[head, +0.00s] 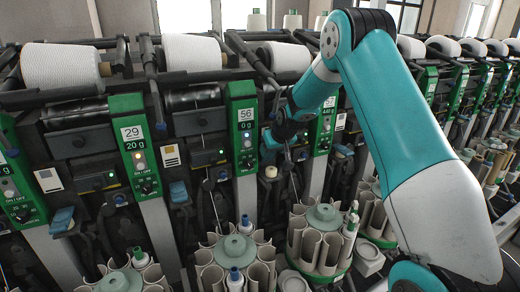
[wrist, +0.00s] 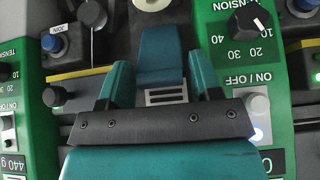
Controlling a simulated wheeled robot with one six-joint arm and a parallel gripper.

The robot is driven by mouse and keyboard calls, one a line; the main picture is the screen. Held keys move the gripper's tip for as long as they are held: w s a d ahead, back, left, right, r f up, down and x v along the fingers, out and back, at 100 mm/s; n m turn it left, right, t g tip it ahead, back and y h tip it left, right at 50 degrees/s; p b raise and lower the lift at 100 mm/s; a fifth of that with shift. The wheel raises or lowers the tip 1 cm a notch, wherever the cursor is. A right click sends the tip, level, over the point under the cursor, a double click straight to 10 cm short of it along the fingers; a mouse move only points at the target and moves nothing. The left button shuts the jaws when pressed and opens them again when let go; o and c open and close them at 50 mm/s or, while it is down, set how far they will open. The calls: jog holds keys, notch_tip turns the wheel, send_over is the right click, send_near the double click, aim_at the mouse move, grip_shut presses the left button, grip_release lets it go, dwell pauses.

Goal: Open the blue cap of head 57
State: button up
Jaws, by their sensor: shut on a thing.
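The blue cap (wrist: 161,48) of the winding head is in the middle of the wrist view. My gripper (wrist: 162,70) is shut on it, with one teal finger against each side. In the head view my gripper (head: 274,138) is low between the panel marked 56 (head: 244,130) and the panel marked 57 (head: 325,125). My arm covers part of the 57 panel. The cap is hidden behind my gripper there, so its tilt cannot be told from that view.
In the wrist view, green panels with knobs and switches flank my gripper closely on the left (wrist: 28,130) and right (wrist: 245,50). White yarn cones (head: 190,52) line the top. Round bobbin holders (head: 233,250) stand in front below.

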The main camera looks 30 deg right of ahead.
dwell(0.4)
jog(key=o, duration=1.3)
